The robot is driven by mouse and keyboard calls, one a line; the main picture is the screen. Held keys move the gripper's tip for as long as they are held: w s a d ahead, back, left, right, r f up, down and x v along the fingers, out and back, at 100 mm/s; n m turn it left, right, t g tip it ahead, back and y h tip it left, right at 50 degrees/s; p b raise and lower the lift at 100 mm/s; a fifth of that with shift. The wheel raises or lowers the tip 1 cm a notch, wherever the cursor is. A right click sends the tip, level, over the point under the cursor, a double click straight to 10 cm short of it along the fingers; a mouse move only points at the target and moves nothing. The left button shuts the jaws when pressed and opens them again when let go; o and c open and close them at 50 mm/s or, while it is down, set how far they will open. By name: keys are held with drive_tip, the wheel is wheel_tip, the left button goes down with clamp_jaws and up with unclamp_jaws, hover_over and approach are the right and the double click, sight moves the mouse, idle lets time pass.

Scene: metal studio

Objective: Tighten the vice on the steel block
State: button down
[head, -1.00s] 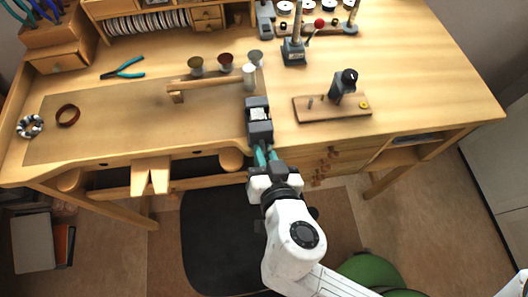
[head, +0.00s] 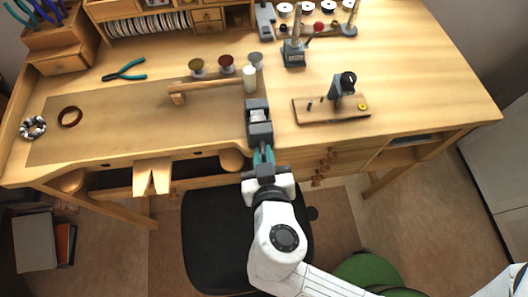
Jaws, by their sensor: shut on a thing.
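The grey vice (head: 258,130) stands at the front edge of the wooden bench. The bright steel block (head: 259,116) sits between its jaws; I cannot tell how tightly it is clamped. My gripper (head: 263,157) is at the front end of the vice, its teal fingers shut on the vice handle. The handle is mostly hidden by the fingers and the gripper body.
A mallet (head: 215,86) lies behind the vice on the left. A wooden board with a dark clamp-like tool (head: 333,103) lies to the right. The bench pin (head: 151,176) sticks out at the front edge. A dark stool (head: 215,240) is below.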

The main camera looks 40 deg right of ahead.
drive_tip(key=n+g+h+p, duration=0.1)
drive_tip(key=n, duration=0.2)
drive_tip(key=shift+h, duration=0.4)
drive_tip(key=shift+n+g+h, duration=0.3)
drive_tip(key=shift+n+h, duration=0.4)
drive_tip(key=shift+n, duration=0.5)
drive_tip(key=c, duration=1.1)
unclamp_jaws()
drive_tip(key=shift+c, duration=0.2)
drive_tip(key=shift+p, duration=0.3)
drive_tip(key=p+v, duration=0.2)
drive_tip(key=v, duration=0.8)
drive_tip(key=shift+s+a, duration=0.15)
drive_tip(key=shift+a, duration=0.25)
